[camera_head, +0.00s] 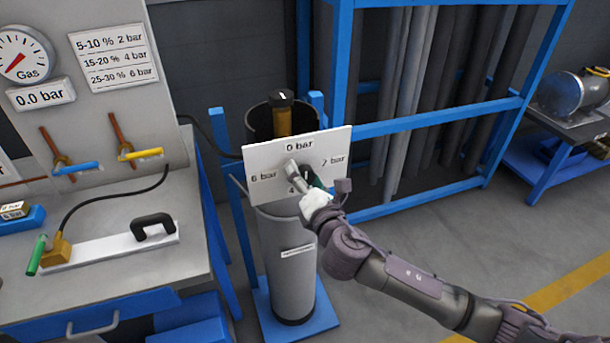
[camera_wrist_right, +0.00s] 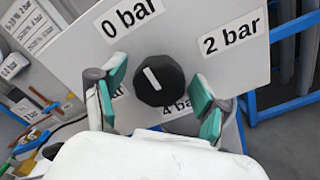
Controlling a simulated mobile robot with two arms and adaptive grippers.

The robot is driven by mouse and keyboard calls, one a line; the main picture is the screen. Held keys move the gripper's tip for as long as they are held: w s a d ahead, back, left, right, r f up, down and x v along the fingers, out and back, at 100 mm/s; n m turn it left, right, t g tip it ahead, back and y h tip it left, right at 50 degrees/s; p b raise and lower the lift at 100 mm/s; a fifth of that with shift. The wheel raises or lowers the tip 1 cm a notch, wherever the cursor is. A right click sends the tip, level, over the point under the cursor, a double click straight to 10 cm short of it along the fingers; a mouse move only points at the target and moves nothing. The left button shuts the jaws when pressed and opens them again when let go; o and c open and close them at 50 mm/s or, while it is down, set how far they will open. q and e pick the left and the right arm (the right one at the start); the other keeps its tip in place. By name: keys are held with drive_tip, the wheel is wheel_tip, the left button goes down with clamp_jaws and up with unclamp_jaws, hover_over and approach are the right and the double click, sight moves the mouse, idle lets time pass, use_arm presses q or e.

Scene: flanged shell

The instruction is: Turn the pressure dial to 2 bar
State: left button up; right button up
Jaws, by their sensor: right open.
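The pressure dial (camera_wrist_right: 160,80) is a round black knob with a white line, mounted on a white plate (camera_head: 257,157) labelled 0, 2, 4 and 6 bar. In the wrist view the line points up and left, toward the 0 bar label (camera_wrist_right: 128,17). The 2 bar label (camera_wrist_right: 232,38) is to its right. My right gripper (camera_head: 303,172) is at the plate, open. In the wrist view its green-padded fingers (camera_wrist_right: 160,88) stand on both sides of the dial, with visible gaps. In the head view the gripper mostly hides the dial. My left gripper is not in view.
A grey cylinder (camera_head: 288,270) stands below the plate. A blue rack with pipes (camera_head: 415,90) is behind it. At left, a bench holds a gas gauge (camera_head: 22,55), a 0.0 bar display (camera_head: 40,95) and valve handles. Open floor lies at the right.

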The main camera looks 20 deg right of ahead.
drive_tip(key=shift+c, duration=0.3)
drive_tip(key=c, duration=1.1)
drive_tip(key=shift+m, duration=0.3)
drive_tip(key=m, duration=1.2)
drive_tip(key=shift+m, duration=0.3)
drive_tip(key=shift+f+m+p, duration=0.1)
drive_tip(key=shift+m+p, duration=0.55)
drive_tip(key=shift+m, duration=1.65)
